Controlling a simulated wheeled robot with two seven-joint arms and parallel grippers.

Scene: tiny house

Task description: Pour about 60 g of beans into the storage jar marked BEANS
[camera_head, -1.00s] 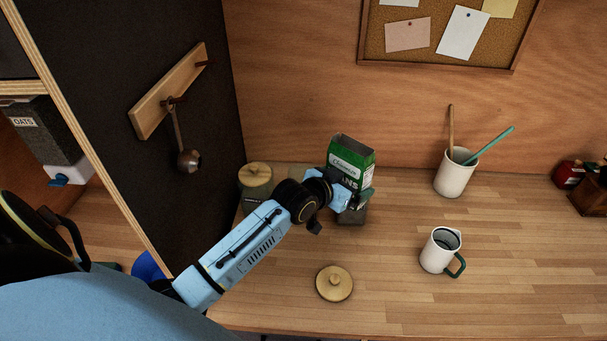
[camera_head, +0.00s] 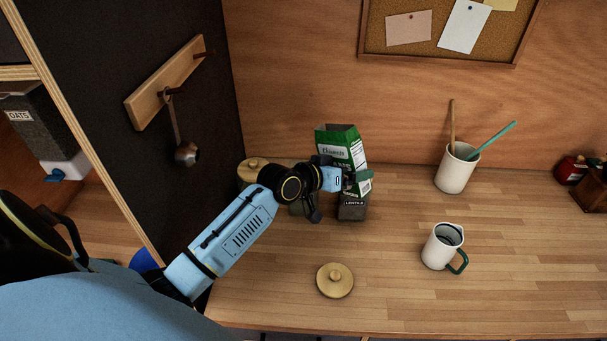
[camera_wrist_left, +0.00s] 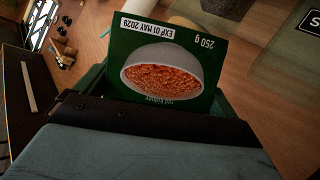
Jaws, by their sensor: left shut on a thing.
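My left gripper (camera_head: 345,180) is shut on a green carton (camera_head: 340,148). The carton leans, its top toward the left, above or in front of a dark glass jar (camera_head: 352,212) whose small label seems to read LENTILS. I cannot tell whether carton and jar touch. In the left wrist view the carton (camera_wrist_left: 165,70) shows a bowl of red beans, "250 g" and "red kidney". Another dark glass shape, perhaps a jar (camera_head: 300,207), is partly hidden by my left arm. A lidded jar's wooden lid (camera_head: 253,166) shows behind that arm. My right gripper is out of view.
A loose wooden lid (camera_head: 335,280) lies on the counter (camera_head: 400,305). A white jug (camera_head: 442,247) with green handle and a white utensil crock (camera_head: 456,168) stand to the right. A scoop (camera_head: 185,153) hangs on the left panel. The front right counter is clear.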

